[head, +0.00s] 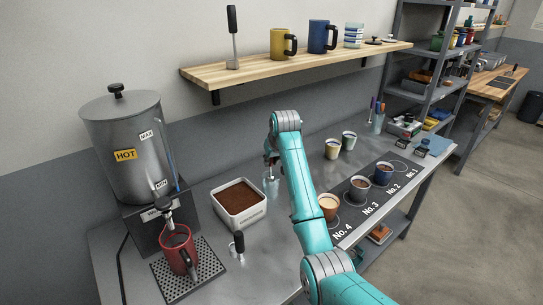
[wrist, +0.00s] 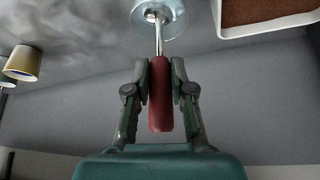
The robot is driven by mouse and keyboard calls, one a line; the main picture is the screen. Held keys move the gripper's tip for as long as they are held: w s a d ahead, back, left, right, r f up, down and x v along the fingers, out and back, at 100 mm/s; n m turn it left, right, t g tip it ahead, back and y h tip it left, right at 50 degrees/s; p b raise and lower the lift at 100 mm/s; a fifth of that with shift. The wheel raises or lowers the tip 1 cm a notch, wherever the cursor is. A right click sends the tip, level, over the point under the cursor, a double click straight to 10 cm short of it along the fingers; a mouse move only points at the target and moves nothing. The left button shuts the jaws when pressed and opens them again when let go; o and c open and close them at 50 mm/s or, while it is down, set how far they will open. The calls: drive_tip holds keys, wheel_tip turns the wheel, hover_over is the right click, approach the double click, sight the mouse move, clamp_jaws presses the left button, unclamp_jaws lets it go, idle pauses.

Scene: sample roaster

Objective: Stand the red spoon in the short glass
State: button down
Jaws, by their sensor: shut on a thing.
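My gripper (head: 272,158) is shut on the red handle of the spoon (wrist: 160,105), seen between its two fingers (wrist: 160,78) in the wrist view. The spoon's metal shaft points away from my gripper toward the short glass (wrist: 178,22). Its far end shows within the outline of the clear glass; I cannot tell how deep it sits. In the head view the short glass (head: 271,188) stands on the steel bench just below my gripper. My arm partly hides the area to its right.
A white tub of brown grounds (head: 262,216) stands close left of the glass. Several cups stand on the right, some on a dark numbered mat (head: 345,231). A red mug (head: 178,252) sits under the hot water urn (head: 125,130). A wooden shelf (head: 300,63) hangs above.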

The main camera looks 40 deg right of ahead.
drive_tip(key=shift+f, duration=1.9)
drive_tip(key=c, duration=0.9)
unclamp_jaws()
drive_tip(key=v, duration=1.2)
